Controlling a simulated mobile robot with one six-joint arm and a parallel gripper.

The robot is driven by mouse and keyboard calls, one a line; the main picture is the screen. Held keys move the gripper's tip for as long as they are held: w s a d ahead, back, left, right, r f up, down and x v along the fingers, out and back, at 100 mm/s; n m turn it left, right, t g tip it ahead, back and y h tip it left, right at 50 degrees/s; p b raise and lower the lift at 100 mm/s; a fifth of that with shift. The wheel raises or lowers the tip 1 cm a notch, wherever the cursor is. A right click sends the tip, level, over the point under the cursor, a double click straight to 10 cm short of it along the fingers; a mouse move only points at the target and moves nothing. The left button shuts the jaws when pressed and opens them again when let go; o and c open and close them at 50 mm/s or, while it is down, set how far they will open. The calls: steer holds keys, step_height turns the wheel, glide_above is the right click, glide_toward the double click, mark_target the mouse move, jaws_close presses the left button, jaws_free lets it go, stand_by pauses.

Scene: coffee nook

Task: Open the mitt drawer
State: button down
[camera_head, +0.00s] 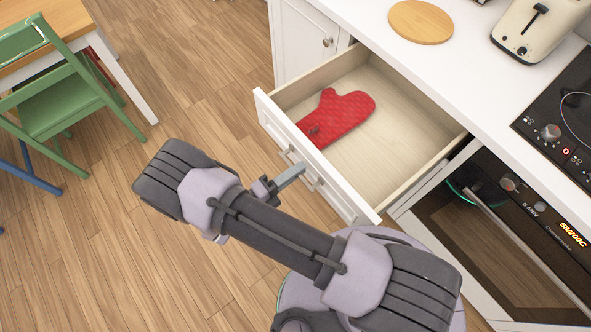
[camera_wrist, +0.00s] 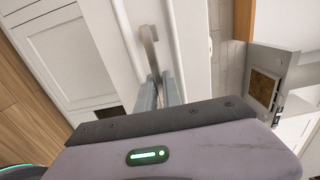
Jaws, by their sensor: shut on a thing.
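The mitt drawer (camera_head: 412,128) is pulled well out from under the white counter, and its light wooden inside shows. A red oven mitt (camera_head: 345,112) lies in its left part. The drawer's metal handle (camera_head: 304,176) is on the white front panel. My gripper (camera_head: 303,168) is at the drawer front, its fingers reaching the handle. In the wrist view my gripper (camera_wrist: 160,88) has its two fingers close together on the handle (camera_wrist: 149,42), shut on it. The exact contact is partly hidden by the fingers.
An oven (camera_head: 510,235) with a lit display is right of the drawer, below a black hob (camera_head: 565,115). A toaster (camera_head: 537,28) and a round wooden board (camera_head: 420,22) stand on the counter. A green chair (camera_head: 60,100) and table are at left. The floor between is clear.

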steer(key=c, duration=1.5)
jaws_free()
steer(key=p+v, duration=0.1)
steer(key=v, duration=1.6)
steer(key=shift+a, duration=0.15)
steer(key=shift+s, duration=0.1)
